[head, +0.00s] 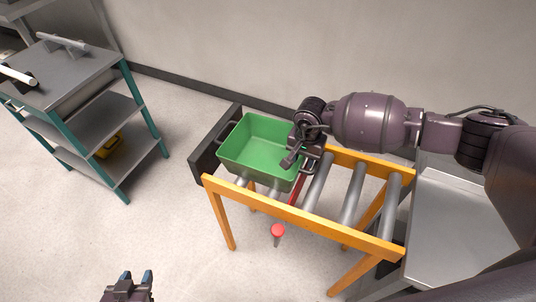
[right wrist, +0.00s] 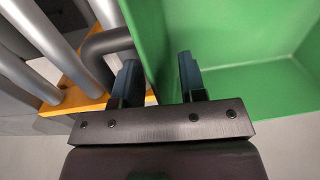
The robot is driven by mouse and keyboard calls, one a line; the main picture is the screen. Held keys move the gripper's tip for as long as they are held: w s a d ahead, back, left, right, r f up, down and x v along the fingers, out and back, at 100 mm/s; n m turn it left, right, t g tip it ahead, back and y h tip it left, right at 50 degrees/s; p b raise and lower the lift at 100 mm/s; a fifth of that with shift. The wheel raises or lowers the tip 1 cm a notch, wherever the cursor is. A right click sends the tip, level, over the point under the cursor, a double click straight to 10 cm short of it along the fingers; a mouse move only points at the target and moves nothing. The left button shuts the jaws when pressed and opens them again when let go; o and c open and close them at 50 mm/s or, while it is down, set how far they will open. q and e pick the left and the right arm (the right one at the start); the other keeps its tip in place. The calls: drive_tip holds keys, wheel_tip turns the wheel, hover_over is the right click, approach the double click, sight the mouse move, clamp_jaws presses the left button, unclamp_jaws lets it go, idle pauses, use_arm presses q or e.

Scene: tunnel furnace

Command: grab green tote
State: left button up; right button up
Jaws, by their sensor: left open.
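The green tote (head: 262,148) is an empty, open box on the roller end of the orange-framed conveyor in the head view. My right gripper (head: 290,160) is at its right side. In the right wrist view, the two fingers (right wrist: 158,82) are spread apart, with the near wall of the tote (right wrist: 148,35) between them. One finger is outside the wall and the other is over the inside. I see no closed contact on the wall. A dark grey handle (right wrist: 105,43) shows beside the outer finger. My left gripper (head: 128,284) is open and empty at the bottom edge, far from the tote.
The orange conveyor frame (head: 310,219) with grey rollers (head: 350,192) runs right to a metal surface (head: 455,225). A dark end block (head: 212,150) stands left of the tote. A red button (head: 278,230) is below. A teal-legged shelf cart (head: 85,115) stands left, with clear floor between.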

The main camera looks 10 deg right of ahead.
drive_tip(key=shift+f, duration=0.75)
clamp_jaws()
drive_tip(key=shift+r, duration=0.1)
